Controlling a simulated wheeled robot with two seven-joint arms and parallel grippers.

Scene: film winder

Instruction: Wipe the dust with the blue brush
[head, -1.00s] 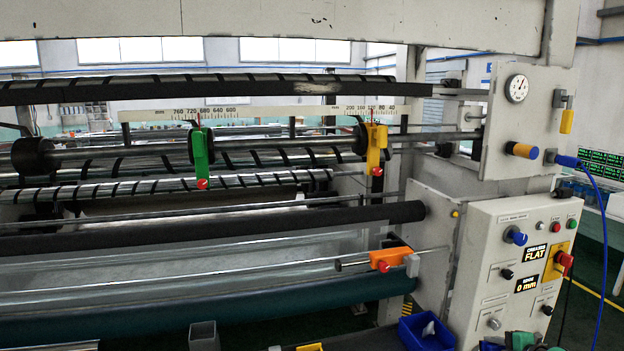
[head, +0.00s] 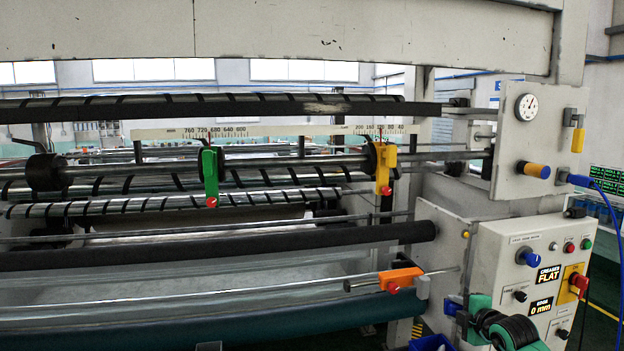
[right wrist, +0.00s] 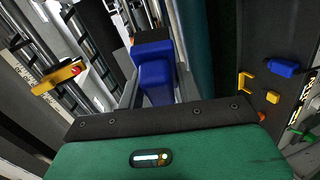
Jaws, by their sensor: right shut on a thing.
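A pale dusty patch (head: 326,107) shows on the long black upper roller (head: 150,111) in the head view. My right gripper (head: 463,314) is at the lower right, in front of the machine's control box. It is shut on the blue brush (head: 452,306), of which only a small part shows there. In the right wrist view the brush (right wrist: 155,76) stands out ahead of the gripper (right wrist: 158,92), with a dark end at its far side. The brush is well below and to the right of the pale patch, apart from it. My left gripper is out of view.
A green clamp (head: 210,175) and a yellow clamp (head: 384,168) hang on the middle bar below the patch. An orange block (head: 400,279) sits on a lower rod near my right gripper. The control box (head: 500,250) stands close by. A blue bin (head: 425,344) is at the bottom edge.

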